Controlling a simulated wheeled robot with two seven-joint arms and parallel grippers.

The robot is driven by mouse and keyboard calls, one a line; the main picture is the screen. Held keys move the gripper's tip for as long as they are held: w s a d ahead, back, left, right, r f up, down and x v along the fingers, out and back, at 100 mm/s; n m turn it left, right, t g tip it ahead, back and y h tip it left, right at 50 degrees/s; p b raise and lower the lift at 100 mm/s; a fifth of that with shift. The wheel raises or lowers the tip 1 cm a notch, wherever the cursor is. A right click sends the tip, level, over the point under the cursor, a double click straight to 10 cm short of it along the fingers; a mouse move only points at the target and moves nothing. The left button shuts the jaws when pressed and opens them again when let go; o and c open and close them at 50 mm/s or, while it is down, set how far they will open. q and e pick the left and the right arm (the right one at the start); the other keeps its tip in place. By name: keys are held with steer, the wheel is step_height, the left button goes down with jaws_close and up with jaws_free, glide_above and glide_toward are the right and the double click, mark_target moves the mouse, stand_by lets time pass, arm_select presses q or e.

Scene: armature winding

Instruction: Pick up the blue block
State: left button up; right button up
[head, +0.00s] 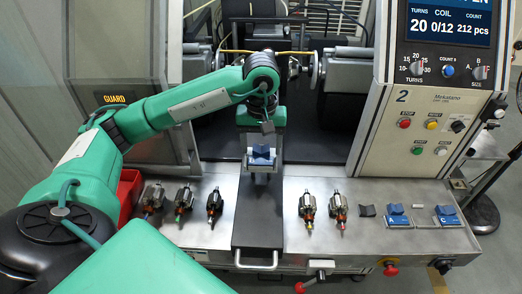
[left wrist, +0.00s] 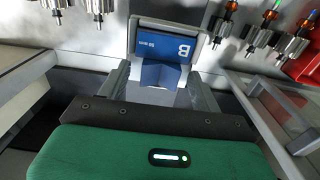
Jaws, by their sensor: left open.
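The blue block (left wrist: 168,47) has a grey frame, a letter B and a V-shaped notch. Two more blue blocks, A (head: 397,217) and C (head: 447,216), sit on the right of the steel bench. My right gripper is not in view.
A red bin (head: 129,192) is at the left. The control panel (head: 430,118) rises at the right. Bare bench (head: 375,240) lies in front of the right armatures.

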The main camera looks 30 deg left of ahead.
arm_select(q)
steer(key=shift+f, duration=0.15)
steer(key=c, duration=1.2)
steer(key=shift+o, duration=0.2)
